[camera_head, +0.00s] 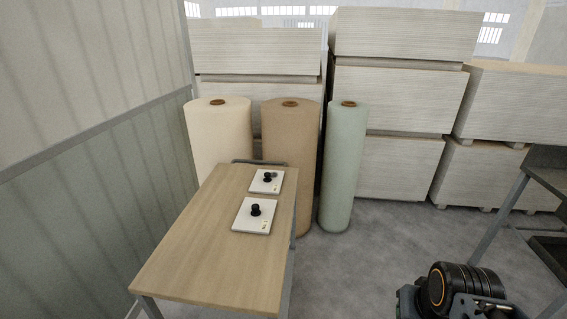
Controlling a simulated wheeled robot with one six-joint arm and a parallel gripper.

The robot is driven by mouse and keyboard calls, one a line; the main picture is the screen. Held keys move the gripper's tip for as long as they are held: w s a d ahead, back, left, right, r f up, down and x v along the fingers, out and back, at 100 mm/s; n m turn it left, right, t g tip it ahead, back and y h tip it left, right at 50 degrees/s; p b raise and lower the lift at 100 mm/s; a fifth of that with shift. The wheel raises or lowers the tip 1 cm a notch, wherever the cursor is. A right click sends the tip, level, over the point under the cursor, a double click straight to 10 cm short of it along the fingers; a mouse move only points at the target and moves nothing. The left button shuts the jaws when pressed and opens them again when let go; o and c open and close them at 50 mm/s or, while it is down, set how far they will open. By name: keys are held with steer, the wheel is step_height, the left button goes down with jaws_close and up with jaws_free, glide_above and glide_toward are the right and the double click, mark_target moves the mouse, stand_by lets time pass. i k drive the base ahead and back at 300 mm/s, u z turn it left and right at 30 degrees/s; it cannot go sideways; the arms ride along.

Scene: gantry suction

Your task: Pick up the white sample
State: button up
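Two flat, whitish square samples lie on a wooden-topped table. The nearer sample (243,222) has a black knob-like piece standing at its middle and a small yellow mark near its lower right corner. The farther sample (259,185) lies near the table's far end, with a similar black piece on it. They are apart, and both look much alike in colour. My gripper is not in view; only a black, orange-ringed part of my arm shows at the bottom right, well away from the table.
The table (200,250) has bare wood at its near end. Cream (222,135), brown (289,150) and pale green (343,165) rolls stand behind it. A wall panel (90,190) rises at left. Stacked boards (400,110) fill the back. A dark bench (545,185) stands right; floor between is clear.

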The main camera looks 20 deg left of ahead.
mark_target(265, 182)
steer(key=i, duration=2.85)
steer(key=u, duration=3.95)
